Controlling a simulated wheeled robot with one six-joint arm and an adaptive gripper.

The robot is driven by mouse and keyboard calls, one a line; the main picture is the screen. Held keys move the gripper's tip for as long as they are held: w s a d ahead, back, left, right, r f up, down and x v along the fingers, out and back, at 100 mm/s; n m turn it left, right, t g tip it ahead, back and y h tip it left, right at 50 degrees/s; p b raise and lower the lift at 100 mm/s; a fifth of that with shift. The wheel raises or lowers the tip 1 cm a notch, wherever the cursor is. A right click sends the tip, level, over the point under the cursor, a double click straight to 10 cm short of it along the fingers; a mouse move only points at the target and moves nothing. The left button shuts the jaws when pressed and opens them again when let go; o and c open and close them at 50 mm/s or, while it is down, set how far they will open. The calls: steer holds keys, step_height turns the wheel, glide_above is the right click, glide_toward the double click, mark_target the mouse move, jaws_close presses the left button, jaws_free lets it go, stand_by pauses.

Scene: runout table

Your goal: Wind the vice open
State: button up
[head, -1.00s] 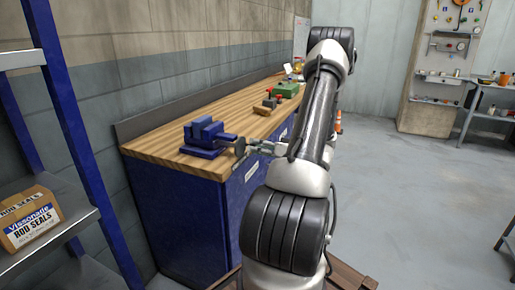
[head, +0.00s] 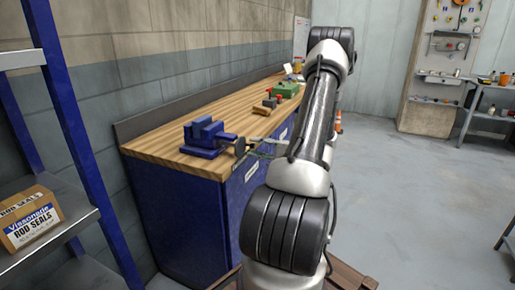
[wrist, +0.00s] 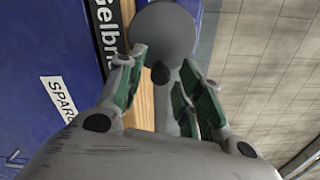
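The blue vice (head: 205,137) sits on the near left end of the wooden bench, its screw pointing right past the bench's front edge. A grey round disc (head: 240,147) is at the screw's outer end. The disc also shows large in the wrist view (wrist: 165,32), just beyond my fingertips. A small dark knob (wrist: 160,73) shows against the disc's lower edge, between the fingertips. My gripper (wrist: 163,68) is open, with green pads facing each other and gaps visible beside the knob. In the head view my gripper (head: 262,150) is small and partly hidden by my arm. The vice's jaw gap is unclear.
The bench (head: 165,148) has a blue cabinet below. A brown block (head: 262,110) and a green object (head: 287,89) lie farther back on it. A blue-framed shelf with a carton (head: 28,217) stands at left. The floor at right is clear.

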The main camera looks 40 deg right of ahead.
steer(key=m, duration=0.9)
jaws_close()
steer(key=shift+r+n, duration=0.25)
steer(key=shift+n, duration=0.55)
steer(key=shift+r+n, duration=0.25)
steer(key=shift+n, duration=0.55)
steer(key=shift+s+a+r+n, duration=0.1)
steer(key=shift+r+n, duration=0.1)
steer(key=shift+n, duration=0.65)
steer(key=shift+a+r+n, duration=0.1)
steer(key=shift+r+n, duration=0.1)
steer(key=shift+n, duration=0.65)
steer(key=n, duration=0.3)
steer(key=shift+s+a+r, duration=0.1)
steer(key=shift+a+r, duration=0.15)
steer(key=shift+r, duration=0.1)
steer(key=shift+n, duration=0.3)
